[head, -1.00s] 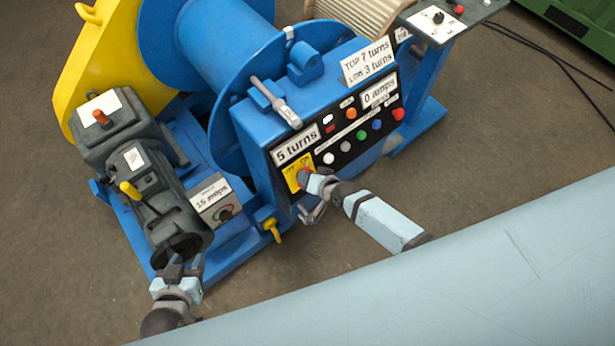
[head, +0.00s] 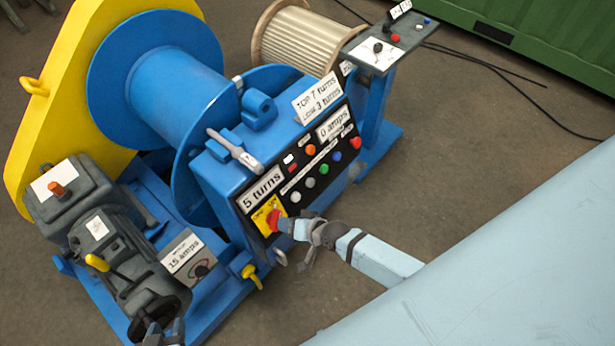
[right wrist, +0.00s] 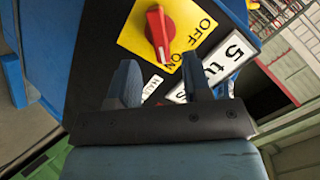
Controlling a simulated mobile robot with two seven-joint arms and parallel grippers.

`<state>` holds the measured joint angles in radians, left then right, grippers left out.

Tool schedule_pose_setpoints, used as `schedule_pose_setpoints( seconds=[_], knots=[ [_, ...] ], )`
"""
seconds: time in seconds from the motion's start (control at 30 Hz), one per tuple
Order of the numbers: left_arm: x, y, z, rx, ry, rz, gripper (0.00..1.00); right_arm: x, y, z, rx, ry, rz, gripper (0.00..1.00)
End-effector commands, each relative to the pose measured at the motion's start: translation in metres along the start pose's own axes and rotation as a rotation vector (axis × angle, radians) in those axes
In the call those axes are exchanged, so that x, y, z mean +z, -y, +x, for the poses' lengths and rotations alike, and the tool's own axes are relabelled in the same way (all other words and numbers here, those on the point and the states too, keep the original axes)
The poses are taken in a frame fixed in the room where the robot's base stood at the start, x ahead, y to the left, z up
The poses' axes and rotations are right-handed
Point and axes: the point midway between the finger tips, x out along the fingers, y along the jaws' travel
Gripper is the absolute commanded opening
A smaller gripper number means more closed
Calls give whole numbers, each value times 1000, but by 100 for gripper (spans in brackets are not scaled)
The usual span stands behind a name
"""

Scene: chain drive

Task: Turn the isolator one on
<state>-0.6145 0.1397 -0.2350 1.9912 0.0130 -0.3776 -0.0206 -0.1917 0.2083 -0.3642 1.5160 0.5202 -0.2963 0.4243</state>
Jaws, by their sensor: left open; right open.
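The isolator is a red rotary knob (head: 273,219) on a yellow plate marked OFF and ON, at the lower left of the black control panel. My right gripper (head: 284,226) is in front of the knob. In the wrist view its fingers (right wrist: 160,75) are apart and empty, with the knob beyond their tips. My left gripper (head: 165,332) is open by the dark handwheel, partly cut off at the bottom edge.
The panel (head: 325,170) carries several coloured buttons and signs reading "5 turns" and "0 amps". A yellow-handled valve (head: 250,272) sits just below the isolator. A grey tool (head: 233,150) lies on the blue housing. Open floor (head: 470,140) lies right of the machine.

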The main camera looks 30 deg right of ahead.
Motion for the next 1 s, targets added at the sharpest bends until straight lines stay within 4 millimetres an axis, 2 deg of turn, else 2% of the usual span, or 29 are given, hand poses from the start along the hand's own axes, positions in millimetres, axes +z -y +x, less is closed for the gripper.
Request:
schedule_pose_setpoints(
  seconds=[0.03, 0.2, 0.4, 0.57, 1.0],
  knots=[
    [-1, 0, 0, 0, -1, 0, 45, 1, -1, -14, 1, 0, 0, 45],
    [-2, 0, -1, 0, -2, 0, 45, 0, -1, -49, 1, 0, 0, 45],
    [-3, 0, -1, 0, -3, 0, 45, 0, 0, -73, 0, -1, 0, 45],
    [-3, 0, -1, 0, -4, 0, 45, 0, 0, -78, 0, 0, 0, 45],
    [-3, 0, -1, 0, -3, 0, 45, 0, 0, -78, 0, -1, 1, 45]
  ],
)
